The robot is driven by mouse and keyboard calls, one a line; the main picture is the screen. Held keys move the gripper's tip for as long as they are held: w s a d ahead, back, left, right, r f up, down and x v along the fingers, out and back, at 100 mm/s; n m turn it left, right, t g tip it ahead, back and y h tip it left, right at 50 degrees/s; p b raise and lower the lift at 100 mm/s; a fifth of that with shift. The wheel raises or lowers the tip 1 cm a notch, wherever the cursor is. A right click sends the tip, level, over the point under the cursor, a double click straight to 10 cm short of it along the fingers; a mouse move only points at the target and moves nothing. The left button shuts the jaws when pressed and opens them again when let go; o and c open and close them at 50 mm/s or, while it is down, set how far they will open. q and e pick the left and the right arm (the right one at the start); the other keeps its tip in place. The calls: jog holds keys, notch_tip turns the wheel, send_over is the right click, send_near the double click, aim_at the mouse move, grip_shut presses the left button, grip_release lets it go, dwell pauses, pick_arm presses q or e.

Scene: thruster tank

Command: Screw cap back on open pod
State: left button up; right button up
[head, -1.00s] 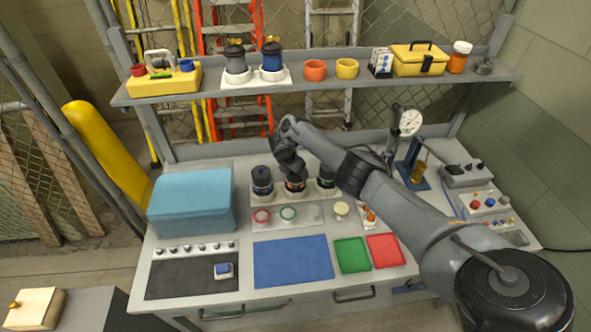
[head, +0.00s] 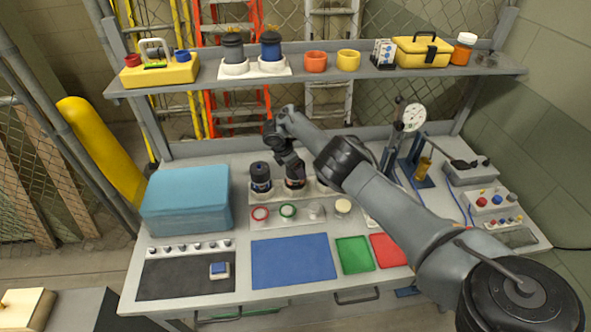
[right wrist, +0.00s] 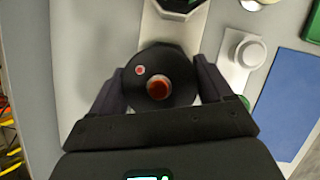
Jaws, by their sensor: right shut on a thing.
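Three dark pods stand in a row on a pale rack (head: 281,194): a left pod (head: 261,180), a middle pod (head: 296,185), and a right pod (head: 321,187) mostly hidden by my right arm. My right gripper (head: 294,172) points down over the middle pod. In the right wrist view its fingers (right wrist: 160,74) are shut on either side of a round black top (right wrist: 178,92) with a red-orange centre and a small red dot. I cannot tell whether this top is a cap or the pod itself. My left gripper is out of view.
In front of the pods lie a red ring (head: 260,206), a green ring (head: 288,204), a clear-grey piece (head: 317,205) and a cream knob (head: 342,201). A blue box (head: 187,200) stands left; a gauge stand (head: 412,118) stands right. The blue mat (head: 292,260) is clear.

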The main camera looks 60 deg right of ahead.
jog(key=shift+m+b, duration=0.4)
jog(key=shift+b, duration=0.15)
jog(key=o, duration=0.9)
jog(key=shift+r, duration=0.1)
